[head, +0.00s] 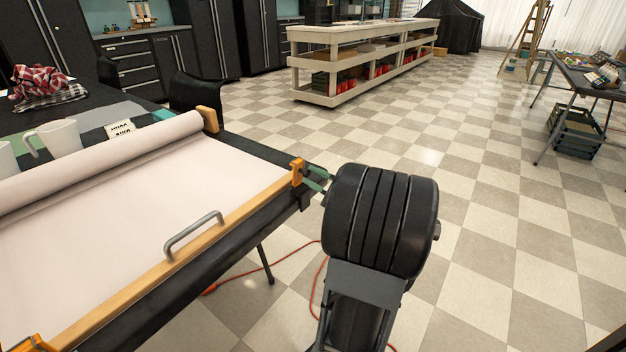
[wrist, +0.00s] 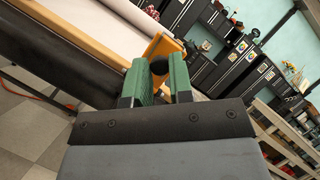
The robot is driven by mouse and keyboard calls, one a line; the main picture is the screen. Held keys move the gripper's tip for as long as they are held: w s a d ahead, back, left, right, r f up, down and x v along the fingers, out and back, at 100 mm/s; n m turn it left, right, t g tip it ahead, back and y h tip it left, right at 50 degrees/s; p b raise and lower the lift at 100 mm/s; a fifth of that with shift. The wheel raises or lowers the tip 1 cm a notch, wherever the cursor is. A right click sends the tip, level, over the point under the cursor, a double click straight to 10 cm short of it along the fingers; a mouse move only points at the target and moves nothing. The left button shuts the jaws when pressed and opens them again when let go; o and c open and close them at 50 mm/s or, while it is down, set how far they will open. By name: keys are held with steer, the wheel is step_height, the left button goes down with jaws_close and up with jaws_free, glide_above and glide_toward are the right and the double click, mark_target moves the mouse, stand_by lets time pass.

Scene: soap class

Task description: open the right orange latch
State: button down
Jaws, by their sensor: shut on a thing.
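The right orange latch (head: 297,172) stands upright at the right end of the wooden bar (head: 222,222), at the table's near right corner. It also shows in the wrist view (wrist: 161,47). My gripper (head: 317,180) reaches in from the right with its green fingers at the latch. In the wrist view my gripper (wrist: 160,75) has one finger on each side of a dark round part at the latch, and is shut on it. The left orange latch (head: 35,343) shows at the bottom left corner. My own arm hides the floor behind it.
A white paper roll (head: 100,160) lies across the table, with a sheet drawn out to the bar. A grey handle (head: 193,235) rises from the bar. A white jug (head: 55,138) and folded cloths (head: 45,85) are behind. Open floor lies to the right.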

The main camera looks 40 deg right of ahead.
stand_by(0.4)
steer(key=c, duration=1)
jaws_free()
steer(key=shift+f, duration=0.1)
